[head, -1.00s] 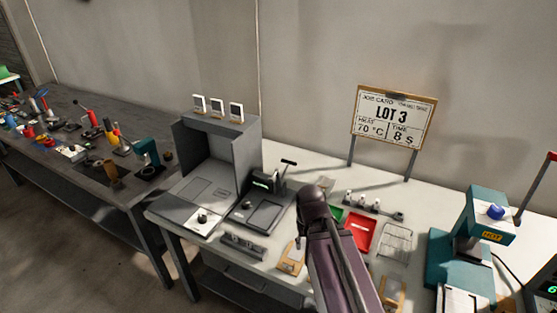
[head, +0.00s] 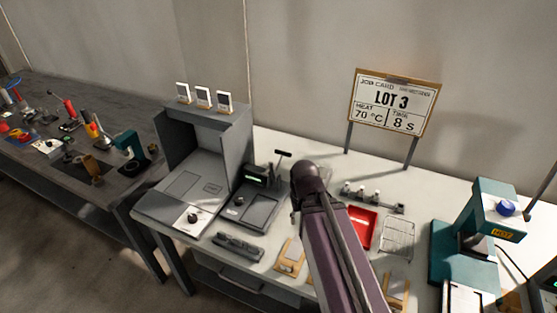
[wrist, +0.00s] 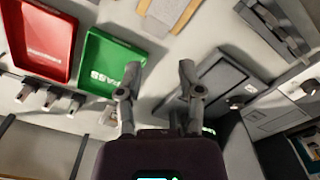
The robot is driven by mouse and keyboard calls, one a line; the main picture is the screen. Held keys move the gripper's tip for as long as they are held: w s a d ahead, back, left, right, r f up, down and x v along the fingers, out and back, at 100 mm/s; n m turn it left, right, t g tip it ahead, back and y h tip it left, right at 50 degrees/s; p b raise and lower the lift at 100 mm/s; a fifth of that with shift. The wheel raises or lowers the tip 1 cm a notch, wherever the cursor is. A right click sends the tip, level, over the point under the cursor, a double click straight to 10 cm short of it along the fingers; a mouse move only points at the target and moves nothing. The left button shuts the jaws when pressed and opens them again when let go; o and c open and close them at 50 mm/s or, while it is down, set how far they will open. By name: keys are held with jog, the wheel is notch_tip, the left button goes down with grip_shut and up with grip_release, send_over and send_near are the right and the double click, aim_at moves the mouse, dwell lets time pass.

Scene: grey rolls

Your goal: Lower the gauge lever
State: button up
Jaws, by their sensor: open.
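The gauge (head: 258,208) is a dark grey unit on the white bench, with a flat plate in front and a small green-lit display (head: 256,177). Its lever (head: 283,154) stands raised behind the display, a thin rod with a black crossbar handle. In the wrist view the gauge (wrist: 222,82) lies right of my fingers, partly behind the right one. I cannot make out the lever there. My gripper (wrist: 160,72) is open and empty, with its two fingers apart above the bench. In the head view my own arm hides most of it, just right of the gauge.
A red tray (head: 361,228) and a green PASS tray (wrist: 113,62) lie beside the gauge. A grey booth (head: 205,150) stands left of it. A wire rack (head: 397,238) and teal press (head: 470,245) are to the right. A LOT 3 card (head: 395,103) stands behind.

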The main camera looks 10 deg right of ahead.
notch_tip(320, 180, up, 10)
jog(key=m+t+y+p, duration=0.1)
jog(key=m+y+p, duration=0.1)
jog(key=m+p, duration=0.6)
send_over(281, 158)
jog(key=s+d+p, duration=0.1)
jog(key=d+p, duration=0.1)
jog(key=n, duration=0.2)
jog(key=shift+r, duration=0.1)
jog(key=shift+s, duration=0.1)
jog(key=f+b, duration=0.4)
jog(key=a+f+b, duration=0.1)
jog(key=f+b, duration=0.4)
jog(key=w+a+f+b, duration=0.1)
jog(key=f+b, duration=0.3)
jog(key=shift+w+a+f+b, duration=0.1)
jog(key=shift+f+b, duration=0.2)
jog(key=shift+b, duration=0.05)
jog(key=shift+c, duration=0.2)
